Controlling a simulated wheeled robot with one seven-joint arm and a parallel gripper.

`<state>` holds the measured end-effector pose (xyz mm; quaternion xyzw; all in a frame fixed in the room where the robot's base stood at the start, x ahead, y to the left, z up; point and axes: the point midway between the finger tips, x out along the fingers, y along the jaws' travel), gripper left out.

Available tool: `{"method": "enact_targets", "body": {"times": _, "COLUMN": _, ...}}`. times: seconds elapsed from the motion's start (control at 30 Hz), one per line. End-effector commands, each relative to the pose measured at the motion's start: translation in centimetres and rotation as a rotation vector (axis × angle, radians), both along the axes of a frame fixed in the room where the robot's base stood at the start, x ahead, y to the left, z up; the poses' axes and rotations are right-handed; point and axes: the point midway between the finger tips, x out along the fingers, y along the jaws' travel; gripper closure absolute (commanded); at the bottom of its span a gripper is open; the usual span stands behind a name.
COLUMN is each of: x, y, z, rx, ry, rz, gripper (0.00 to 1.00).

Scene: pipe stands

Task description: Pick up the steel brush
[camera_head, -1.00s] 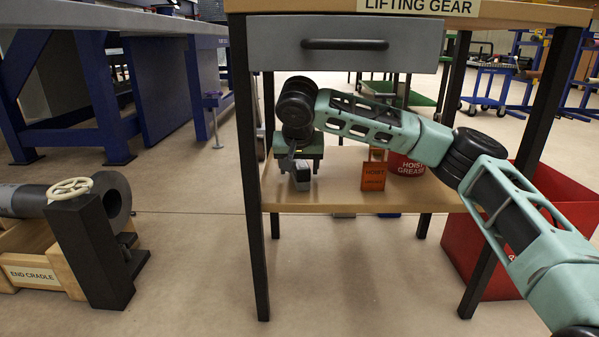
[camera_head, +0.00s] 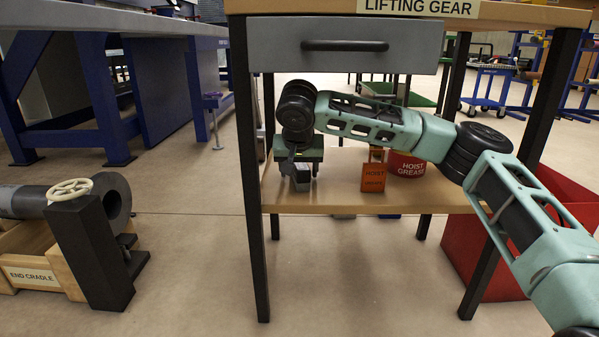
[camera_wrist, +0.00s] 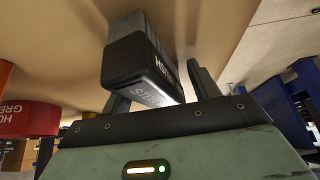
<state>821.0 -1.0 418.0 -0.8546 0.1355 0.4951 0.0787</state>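The steel brush (camera_wrist: 145,60) shows in the wrist view as a dark block with a grey upper part and partly readable white lettering. It also shows in the head view (camera_head: 300,182) on the wooden shelf under the lifting gear table. My gripper (camera_wrist: 160,95) is open, with a finger on either side of the brush's near end. A gap shows between the brush and the right finger; contact on the left is unclear. In the head view my gripper (camera_head: 299,168) is just above the brush and partly hides it.
An orange hoist box (camera_head: 373,178) and a red hoist grease can (camera_head: 406,165) stand right of the brush on the shelf (camera_head: 330,201). The drawer (camera_head: 345,45) and black table legs frame the space. A red bin (camera_head: 490,240) is at right; an end cradle (camera_head: 35,270) at left.

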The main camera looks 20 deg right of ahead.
Motion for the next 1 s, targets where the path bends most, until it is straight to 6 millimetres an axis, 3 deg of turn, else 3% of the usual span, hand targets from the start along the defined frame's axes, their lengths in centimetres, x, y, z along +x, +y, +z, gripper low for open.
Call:
{"method": "enact_targets", "body": {"times": 0.03, "x": 0.0, "y": 0.0, "z": 0.0, "rx": 0.000, "ry": 0.000, "rz": 0.000, "gripper": 0.54}}
{"method": "enact_targets", "body": {"times": 0.17, "x": 0.0, "y": 0.0, "z": 0.0, "rx": 0.000, "ry": 0.000, "rz": 0.000, "gripper": 0.90}}
{"method": "enact_targets", "body": {"times": 0.2, "x": 0.0, "y": 0.0, "z": 0.0, "rx": 0.000, "ry": 0.000, "rz": 0.000, "gripper": 0.93}}
{"method": "enact_targets", "body": {"times": 0.3, "x": 0.0, "y": 0.0, "z": 0.0, "rx": 0.000, "ry": 0.000, "rz": 0.000, "gripper": 0.97}}
{"method": "enact_targets", "body": {"times": 0.77, "x": 0.0, "y": 0.1, "z": 0.4, "rx": 0.002, "ry": 0.001, "rz": 0.001, "gripper": 0.97}}
{"method": "enact_targets", "body": {"times": 0.9, "x": 0.0, "y": -0.1, "z": 1.7, "rx": -0.005, "ry": -0.004, "rz": -0.002, "gripper": 0.97}}
{"method": "enact_targets", "body": {"times": 1.0, "x": -2.0, "y": 0.7, "z": 1.1, "rx": -0.005, "ry": -0.005, "rz": 0.005, "gripper": 0.97}}
